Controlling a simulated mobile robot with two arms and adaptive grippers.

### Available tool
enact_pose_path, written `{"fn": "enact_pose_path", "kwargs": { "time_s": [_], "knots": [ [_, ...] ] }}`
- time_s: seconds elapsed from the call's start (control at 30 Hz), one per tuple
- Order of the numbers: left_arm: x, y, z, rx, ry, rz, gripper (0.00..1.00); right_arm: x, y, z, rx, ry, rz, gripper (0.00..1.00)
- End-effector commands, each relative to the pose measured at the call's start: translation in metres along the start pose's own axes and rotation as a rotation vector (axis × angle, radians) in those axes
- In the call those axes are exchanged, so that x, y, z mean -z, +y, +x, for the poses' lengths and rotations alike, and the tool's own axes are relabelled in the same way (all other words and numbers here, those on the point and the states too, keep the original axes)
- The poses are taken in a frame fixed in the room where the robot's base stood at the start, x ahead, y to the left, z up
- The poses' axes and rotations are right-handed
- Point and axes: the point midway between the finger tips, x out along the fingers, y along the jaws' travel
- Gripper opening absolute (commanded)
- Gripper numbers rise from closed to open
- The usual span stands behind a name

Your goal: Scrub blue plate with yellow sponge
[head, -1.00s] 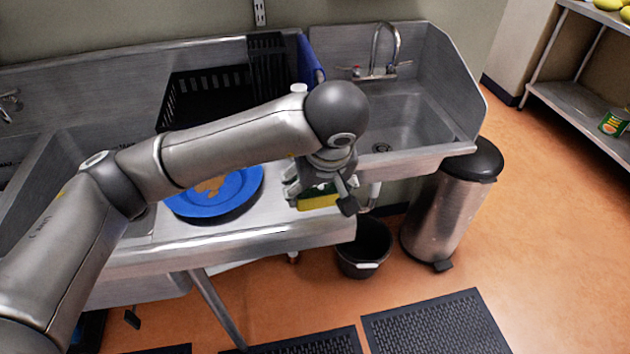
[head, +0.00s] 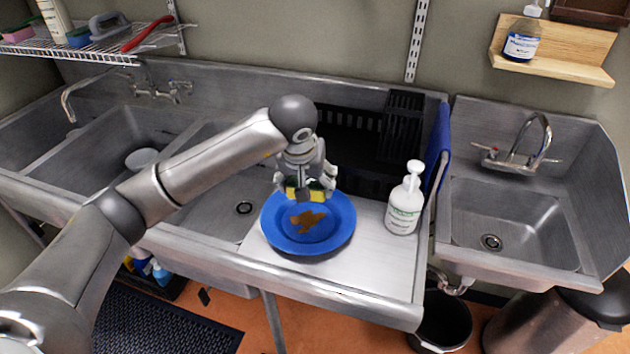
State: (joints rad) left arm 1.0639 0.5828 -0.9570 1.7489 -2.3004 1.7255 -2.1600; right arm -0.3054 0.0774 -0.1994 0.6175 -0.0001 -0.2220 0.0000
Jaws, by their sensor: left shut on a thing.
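The blue plate (head: 340,230) lies on the steel drainboard and has a brown stain in its middle. My left gripper (head: 305,190) is over the plate's far edge, shut on the yellow sponge (head: 291,193). The sponge is partly hidden by the fingers, and its dark green side shows a little. I cannot tell whether the sponge touches the plate. My right gripper is not in view.
A white pump bottle (head: 404,200) stands right of the plate. A black dish rack (head: 352,140) is behind it. Sink basins (head: 215,190) lie to the left, and a hand sink (head: 510,220) is at the right. The drainboard (head: 375,260) is clear in front of the bottle.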

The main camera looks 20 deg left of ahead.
Motion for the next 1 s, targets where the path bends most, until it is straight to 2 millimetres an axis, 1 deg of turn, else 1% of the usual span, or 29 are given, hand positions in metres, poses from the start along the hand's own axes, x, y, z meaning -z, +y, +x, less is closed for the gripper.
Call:
{"fn": "enact_pose_path", "kwargs": {
  "time_s": [0.03,0.13,0.3,0.43,0.63,1.0],
  "knots": [
    [-0.004,0.0,0.008,-0.001,-0.003,0.0,0.67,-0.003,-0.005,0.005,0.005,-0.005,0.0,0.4],
    [-0.008,0.0,0.018,0.0,-0.002,-0.001,0.67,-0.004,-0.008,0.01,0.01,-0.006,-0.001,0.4],
    [-0.015,0.0,0.034,0.0,-0.003,-0.001,0.67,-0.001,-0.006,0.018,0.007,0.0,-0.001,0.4],
    [-0.018,0.001,0.042,0.0,-0.002,-0.001,0.67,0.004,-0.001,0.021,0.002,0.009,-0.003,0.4],
    [-0.02,0.0,0.046,0.0,-0.001,-0.001,0.67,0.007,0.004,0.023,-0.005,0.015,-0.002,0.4],
    [-0.021,-0.001,0.043,-0.001,0.003,0.001,0.67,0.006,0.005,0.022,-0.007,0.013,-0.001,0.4]
  ]
}}
